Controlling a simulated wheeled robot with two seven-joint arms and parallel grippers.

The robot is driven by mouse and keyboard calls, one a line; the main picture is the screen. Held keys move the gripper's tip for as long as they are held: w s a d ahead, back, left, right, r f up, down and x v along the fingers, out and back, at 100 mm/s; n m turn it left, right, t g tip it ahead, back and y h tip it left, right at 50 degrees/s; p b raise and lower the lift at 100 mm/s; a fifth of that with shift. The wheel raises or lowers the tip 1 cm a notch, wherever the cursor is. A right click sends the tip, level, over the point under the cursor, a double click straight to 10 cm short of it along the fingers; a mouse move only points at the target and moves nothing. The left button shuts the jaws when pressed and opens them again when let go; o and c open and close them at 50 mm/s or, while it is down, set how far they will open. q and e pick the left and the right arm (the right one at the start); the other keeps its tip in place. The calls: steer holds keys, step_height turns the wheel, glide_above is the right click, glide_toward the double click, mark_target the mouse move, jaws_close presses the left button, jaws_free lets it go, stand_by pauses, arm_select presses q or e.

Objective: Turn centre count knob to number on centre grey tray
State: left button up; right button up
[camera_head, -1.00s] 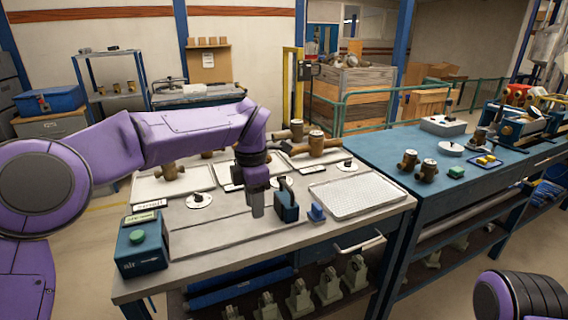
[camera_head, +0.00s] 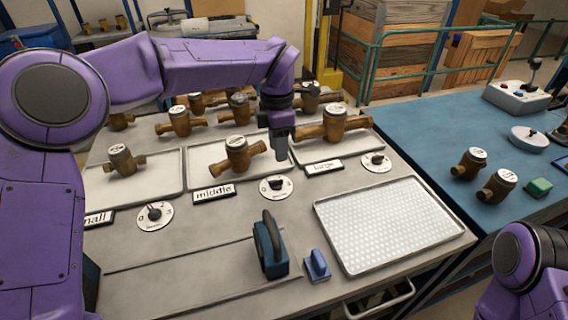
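The centre count knob (camera_head: 276,184) is a small black knob on a white round dial. It sits in front of the centre grey tray (camera_head: 205,180), right of the "middle" label (camera_head: 214,193). A brass meter (camera_head: 237,150) with a white face stands on this tray; its markings are too small to read. My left gripper (camera_head: 280,157) points down near the tray's right edge, behind the knob and apart from it. Its fingers show as one narrow dark block, so its opening is unclear. My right gripper is out of view; only part of that arm shows at lower right.
Similar knobs stand at left (camera_head: 154,213) and right (camera_head: 377,160). More brass meters stand behind the trays. A blue handled tool (camera_head: 270,248), a small blue block (camera_head: 317,265) and a white perforated tray (camera_head: 385,225) occupy the front. The front left bench top is clear.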

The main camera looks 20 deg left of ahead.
mark_target(276, 180)
arm_select(q)
steer(key=s+f, duration=0.2)
steer(key=f, duration=0.1)
steer(key=s+f, duration=0.1)
steer(key=f, duration=0.1)
steer(key=shift+s+a+f, duration=0.2)
steer(key=shift+s+f, duration=0.05)
steer(key=shift+s, duration=0.05)
steer(key=w+f, duration=0.2)
steer(key=f, duration=0.1)
steer(key=shift+w+f+p, duration=0.1)
steer(key=shift+w+p, duration=0.05)
steer(key=shift+p, duration=0.15)
steer(key=shift+s+r, duration=0.3)
steer(key=shift+s, duration=0.15)
steer(key=shift+c, duration=0.3)
jaws_close()
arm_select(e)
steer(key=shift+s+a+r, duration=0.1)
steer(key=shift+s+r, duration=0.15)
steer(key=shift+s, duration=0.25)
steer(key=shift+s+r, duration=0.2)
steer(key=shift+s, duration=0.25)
